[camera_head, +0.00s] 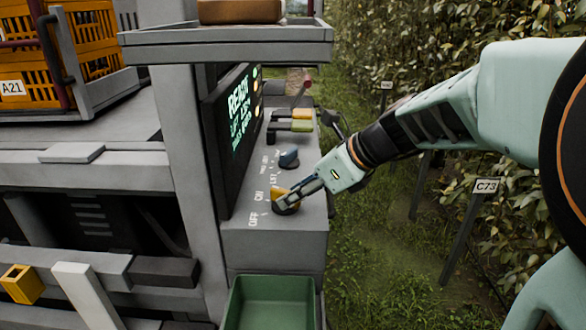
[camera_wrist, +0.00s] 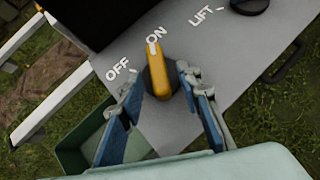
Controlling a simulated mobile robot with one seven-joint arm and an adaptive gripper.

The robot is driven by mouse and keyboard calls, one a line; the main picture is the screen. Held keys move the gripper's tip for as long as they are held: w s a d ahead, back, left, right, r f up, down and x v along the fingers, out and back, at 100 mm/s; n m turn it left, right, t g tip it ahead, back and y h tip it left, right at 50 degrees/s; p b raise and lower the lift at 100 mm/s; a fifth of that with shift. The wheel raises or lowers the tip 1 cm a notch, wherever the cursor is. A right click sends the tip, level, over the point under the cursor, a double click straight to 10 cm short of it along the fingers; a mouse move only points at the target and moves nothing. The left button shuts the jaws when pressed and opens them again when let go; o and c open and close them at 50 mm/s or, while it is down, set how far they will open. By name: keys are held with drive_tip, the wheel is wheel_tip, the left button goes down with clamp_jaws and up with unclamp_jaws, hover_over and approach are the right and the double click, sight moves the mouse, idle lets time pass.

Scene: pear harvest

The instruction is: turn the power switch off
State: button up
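The power switch (camera_head: 279,195) is a yellow handle on a dark round base, on the grey control panel (camera_head: 255,238). In the wrist view the yellow handle (camera_wrist: 157,66) points at the ON label (camera_wrist: 156,36), with the OFF label (camera_wrist: 118,68) to its left. My gripper (camera_head: 297,192) is at the switch, with its fingers partly hiding the base in the head view. In the wrist view my gripper (camera_wrist: 160,84) is open, one finger on each side of the handle. Gaps show between the handle and both fingers.
A dark blue knob (camera_head: 289,159) is farther back on the panel, with yellow and green levers (camera_head: 300,119) behind it. A lit screen (camera_head: 240,110) stands left of the panel. A shelf (camera_head: 228,44) overhangs it. A green bin (camera_head: 268,284) is below the panel's front edge.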

drive_tip(key=shift+w+a+f, duration=0.1)
drive_tip(key=shift+a+f, duration=0.05)
drive_tip(key=shift+a, duration=0.05)
drive_tip(key=shift+c, duration=0.3)
clamp_jaws()
